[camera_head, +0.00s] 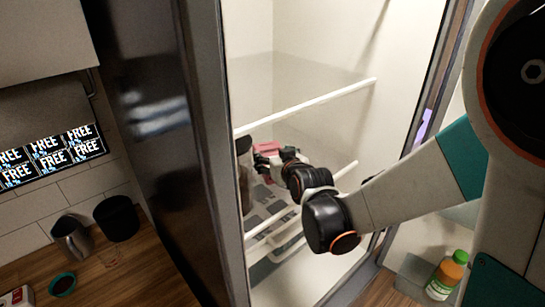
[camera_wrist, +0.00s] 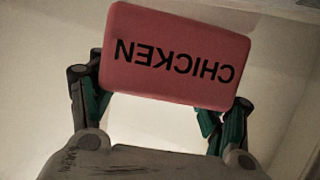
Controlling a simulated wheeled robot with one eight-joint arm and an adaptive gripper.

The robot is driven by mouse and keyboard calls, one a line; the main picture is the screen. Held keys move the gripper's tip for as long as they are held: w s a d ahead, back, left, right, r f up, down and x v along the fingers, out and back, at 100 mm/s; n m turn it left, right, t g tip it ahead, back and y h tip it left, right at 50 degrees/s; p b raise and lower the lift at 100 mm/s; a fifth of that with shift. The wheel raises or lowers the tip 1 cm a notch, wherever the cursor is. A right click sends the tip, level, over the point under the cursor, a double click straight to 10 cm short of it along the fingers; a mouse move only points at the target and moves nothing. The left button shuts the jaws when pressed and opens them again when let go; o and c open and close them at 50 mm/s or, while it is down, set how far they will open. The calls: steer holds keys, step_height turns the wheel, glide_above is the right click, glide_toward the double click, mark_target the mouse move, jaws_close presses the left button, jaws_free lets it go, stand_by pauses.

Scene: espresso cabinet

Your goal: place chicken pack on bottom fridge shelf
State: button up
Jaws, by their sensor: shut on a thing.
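The chicken pack (camera_wrist: 175,55) is a pink-red block with black "CHICKEN" lettering, upside down in the wrist view. My gripper (camera_wrist: 158,100) is shut on it, with a finger at each side. In the head view the pack (camera_head: 267,147) is a small pink patch inside the open fridge, partly hidden by my gripper (camera_head: 262,160). They are between the upper shelf (camera_head: 310,106) and the lower shelf (camera_head: 275,229), seen by their white front edges. The wrist view does not clearly show a surface under the pack, and I cannot tell whether it touches one.
A dark brown container (camera_head: 244,165) stands inside the fridge at the left, close to my gripper. The dark fridge door (camera_head: 160,130) is at the left. Cups (camera_head: 72,240) stand on the wooden counter.

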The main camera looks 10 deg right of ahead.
steer(key=shift+s+r, duration=0.1)
steer(key=shift+r, duration=0.05)
steer(key=o, duration=1.4)
steer(key=shift+s, duration=0.1)
steer(key=p+v, duration=0.2)
steer(key=v, duration=1)
steer(key=shift+p, duration=0.35)
steer(key=shift+s+d+g, duration=0.3)
steer(key=shift+s+d, duration=0.1)
steer(key=s+d+g+h, duration=0.1)
steer(key=s+d+g, duration=0.1)
steer(key=s, duration=0.4)
steer(key=s+d+m+g, duration=0.1)
steer(key=s+d+g, duration=0.1)
steer(key=s, duration=0.4)
steer(key=s+d+m+g+h, duration=0.1)
steer(key=s+d+g, duration=0.1)
steer(key=s+d, duration=0.2)
steer(key=shift+s+r+h, duration=0.2)
steer(key=shift+s+h, duration=0.1)
steer(key=shift+s, duration=0.9)
